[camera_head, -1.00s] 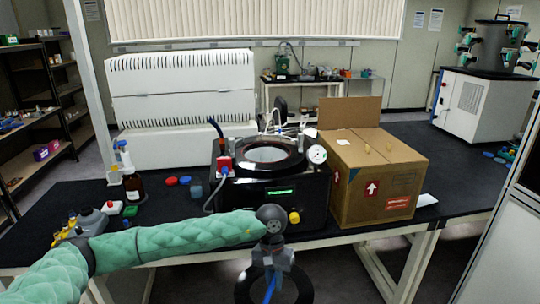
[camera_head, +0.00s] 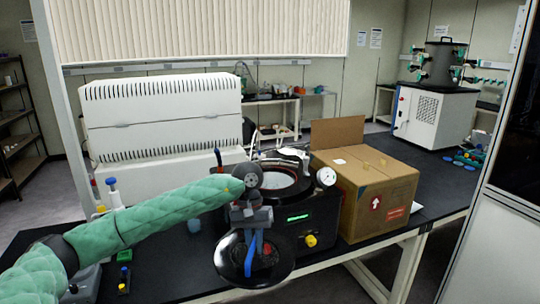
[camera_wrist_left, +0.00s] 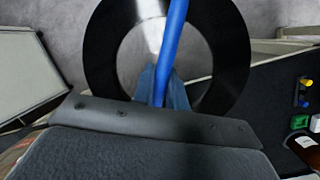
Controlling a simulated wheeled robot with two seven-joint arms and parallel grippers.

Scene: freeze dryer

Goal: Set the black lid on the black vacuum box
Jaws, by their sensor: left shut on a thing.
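The black lid (camera_head: 279,270) is a round disc in the head view, held in front of the box over the table's front edge. In the left wrist view it is a black ring (camera_wrist_left: 231,55) with a see-through middle. My left gripper (camera_head: 258,250) is shut on the lid near its middle; blue parts there partly hide the grip. The black vacuum box (camera_head: 318,222) stands on the table behind and right of the lid, its round top opening uncovered. My arm and gripper hide the box's left part. My right gripper is out of view.
An open cardboard box (camera_head: 361,202) stands close at the vacuum box's right. A round white gauge (camera_head: 326,176) sticks up at its right rim. A white ribbed unit (camera_head: 165,125) stands behind.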

